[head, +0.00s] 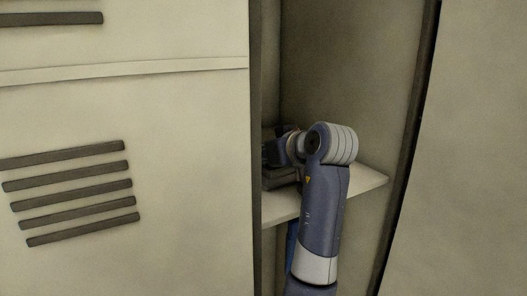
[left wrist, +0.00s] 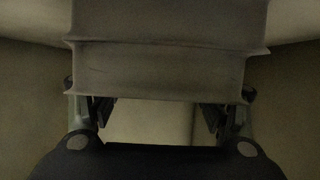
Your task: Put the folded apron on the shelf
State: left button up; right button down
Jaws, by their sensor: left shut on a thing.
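The folded apron (left wrist: 165,70) is a grey, layered bundle, filling the upper middle of the left wrist view. My left gripper (left wrist: 160,100) has a finger at each side of it and is shut on it. In the head view the apron (head: 283,180) is a dark stack inside the open locker, low over the left part of the pale shelf (head: 367,184). I cannot tell whether it rests fully on the shelf. My left gripper (head: 272,152) is partly hidden behind the locker's left edge and my wrist. My right gripper is not in view.
A closed locker door (head: 190,150) with dark vent slots stands left of the opening. A pale panel (head: 480,150) stands to the right, past a dark gap. The shelf's right part is clear, and the space above it looks empty.

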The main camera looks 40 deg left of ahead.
pick_arm(q)
jog(key=shift+f, duration=0.15)
jog(key=o, duration=1.2)
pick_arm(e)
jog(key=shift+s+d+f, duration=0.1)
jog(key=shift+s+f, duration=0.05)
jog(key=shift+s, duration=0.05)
pick_arm(q)
jog(key=shift+d+r, duration=0.1)
jog(key=shift+r, duration=0.1)
jog(key=b+v, duration=0.5)
jog(key=v, duration=0.5)
jog(key=shift+s+d+b, duration=0.1)
jog(key=shift+d+b, duration=0.2)
jog(key=shift+d, duration=0.1)
jog(key=shift+s+d+r, duration=0.25)
jog(key=shift+d+r, duration=0.05)
jog(key=shift+d, duration=0.1)
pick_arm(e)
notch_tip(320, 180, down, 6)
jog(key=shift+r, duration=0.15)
